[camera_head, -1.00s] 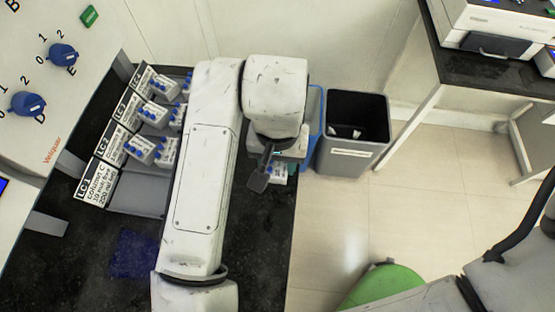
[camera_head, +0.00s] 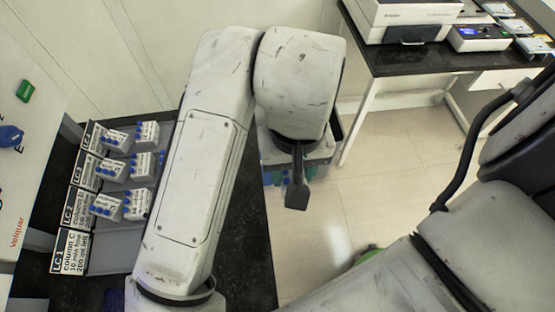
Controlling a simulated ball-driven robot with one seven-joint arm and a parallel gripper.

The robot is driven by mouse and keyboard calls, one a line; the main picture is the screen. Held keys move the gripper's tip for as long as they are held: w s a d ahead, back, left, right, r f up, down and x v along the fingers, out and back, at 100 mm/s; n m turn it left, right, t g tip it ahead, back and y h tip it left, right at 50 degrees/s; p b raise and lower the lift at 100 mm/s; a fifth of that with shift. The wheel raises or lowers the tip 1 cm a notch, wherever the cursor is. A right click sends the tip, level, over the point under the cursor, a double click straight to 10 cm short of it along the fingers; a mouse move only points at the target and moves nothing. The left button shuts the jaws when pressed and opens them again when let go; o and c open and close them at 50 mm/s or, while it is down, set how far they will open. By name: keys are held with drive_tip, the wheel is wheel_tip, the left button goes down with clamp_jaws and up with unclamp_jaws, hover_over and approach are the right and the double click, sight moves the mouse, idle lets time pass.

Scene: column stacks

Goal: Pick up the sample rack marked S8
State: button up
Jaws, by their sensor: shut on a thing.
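My gripper (camera_head: 292,165) is beneath the end of my arm, right of the black bench and over the floor side. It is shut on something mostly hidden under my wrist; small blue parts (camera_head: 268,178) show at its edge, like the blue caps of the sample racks. No S8 mark can be read on it. Several white sample racks (camera_head: 108,206) with blue caps stand in the grey stepped stand (camera_head: 115,250) on the bench at left; their small labels are too small to read.
The stand has signs, LC1 (camera_head: 70,252) at the front and others behind. The black bench (camera_head: 250,270) is bare right of my arm. A dark bin (camera_head: 338,132) is partly hidden behind my wrist. A second bench (camera_head: 420,60) with instruments stands at back right. Open floor (camera_head: 385,180) lies between.

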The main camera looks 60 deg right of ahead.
drive_tip(key=s+r+p, duration=0.1)
drive_tip(key=p, duration=0.3)
drive_tip(key=shift+d+r, duration=0.15)
drive_tip(key=p, duration=0.1)
drive_tip(key=s+p, duration=0.1)
drive_tip(key=p, duration=0.1)
drive_tip(key=shift+d+r, duration=0.15)
drive_tip(key=shift+d, duration=0.15)
drive_tip(key=shift+s+d+r+p, duration=0.1)
drive_tip(key=shift+s+d+p, duration=0.1)
drive_tip(key=shift+s+p, duration=0.3)
drive_tip(key=shift+s+d+r+p, duration=0.1)
drive_tip(key=shift+s+d+p, duration=0.1)
drive_tip(key=shift+s+p, duration=0.25)
